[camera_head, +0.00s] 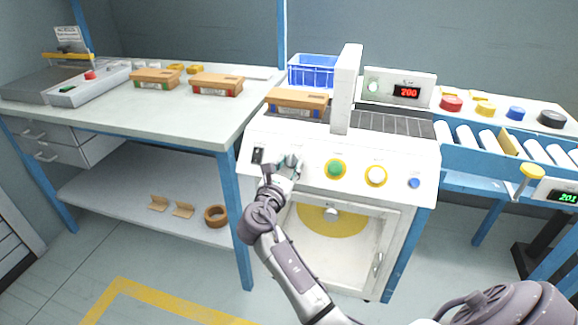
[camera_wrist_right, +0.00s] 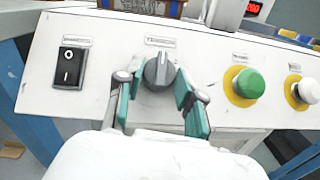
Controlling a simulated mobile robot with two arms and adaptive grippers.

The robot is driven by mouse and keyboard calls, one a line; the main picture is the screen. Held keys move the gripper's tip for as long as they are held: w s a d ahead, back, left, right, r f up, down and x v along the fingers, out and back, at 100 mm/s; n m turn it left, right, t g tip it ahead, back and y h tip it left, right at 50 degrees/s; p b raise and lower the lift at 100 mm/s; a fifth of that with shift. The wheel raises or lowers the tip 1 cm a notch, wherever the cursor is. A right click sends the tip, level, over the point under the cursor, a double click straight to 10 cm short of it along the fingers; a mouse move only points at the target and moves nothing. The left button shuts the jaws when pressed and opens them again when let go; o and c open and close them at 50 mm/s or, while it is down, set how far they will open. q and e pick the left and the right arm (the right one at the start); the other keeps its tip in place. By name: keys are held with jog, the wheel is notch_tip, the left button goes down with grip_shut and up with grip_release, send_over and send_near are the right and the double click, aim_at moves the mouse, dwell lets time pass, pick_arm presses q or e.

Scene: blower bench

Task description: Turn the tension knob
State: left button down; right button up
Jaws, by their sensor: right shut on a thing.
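The tension knob (camera_wrist_right: 158,70) is a grey round knob with a raised grip bar on the white sloping panel, under a small label. The bar stands close to upright in the right wrist view. It also shows small in the camera_head view (camera_head: 291,159), partly covered by my gripper. My right gripper (camera_wrist_right: 161,84) has its green-padded fingers on the left and right sides of the knob and is shut on it. The same gripper shows in the camera_head view (camera_head: 285,170). My left gripper is not in view.
A black rocker switch (camera_wrist_right: 69,67) sits left of the knob. A green button (camera_wrist_right: 247,84) and a white button (camera_wrist_right: 306,90), both with yellow rings, sit to the right. A box (camera_head: 297,99) lies above the panel. A white-topped table (camera_head: 165,112) stands at the left.

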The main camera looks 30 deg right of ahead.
jog(key=shift+m, duration=0.3)
jog(key=m+g, duration=0.1)
jog(key=m+g+h, duration=0.1)
jog(key=shift+w+a+m, duration=0.15)
jog(key=shift+w+m, duration=0.05)
jog(key=shift+m, duration=0.1)
jog(key=shift+w+m+g+h, duration=0.1)
jog(key=shift+m+g+h, duration=0.2)
jog(key=shift+m+g, duration=0.8)
jog(key=m+g, duration=0.2)
jog(key=m, duration=0.1)
jog(key=shift+w+a, duration=0.1)
jog(key=shift+w+r+m+g, duration=0.1)
jog(key=shift+m+g, duration=0.9)
jog(key=shift+m, duration=0.3)
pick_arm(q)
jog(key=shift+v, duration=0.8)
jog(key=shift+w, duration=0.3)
pick_arm(e)
jog(key=shift+m+g, duration=0.3)
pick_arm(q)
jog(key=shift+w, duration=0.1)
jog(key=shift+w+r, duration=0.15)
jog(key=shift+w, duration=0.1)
